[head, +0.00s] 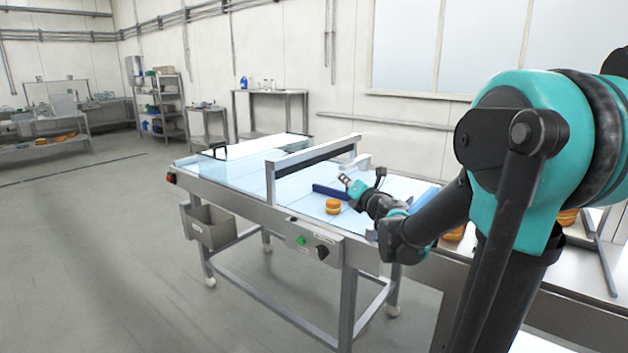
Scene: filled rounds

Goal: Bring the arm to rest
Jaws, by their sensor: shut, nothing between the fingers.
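My arm reaches in from the right, with a teal and black joint close to the camera. My gripper (357,187) is small in the view, over the near right part of the light blue belt table (232,172). It is shut and empty. A golden filled round (332,206) sits on the belt, just left of and below my gripper in the picture, apart from it. More rounds (567,217) show at the right, partly hidden behind my arm; another (453,234) peeks out beside the forearm.
A metal frame (312,157) spans the belt, and a dark blue bar (331,192) lies near my gripper. A grey bin (213,227) hangs on the table's left side. A metal bench (598,240) stands at the right. The floor at the left is clear.

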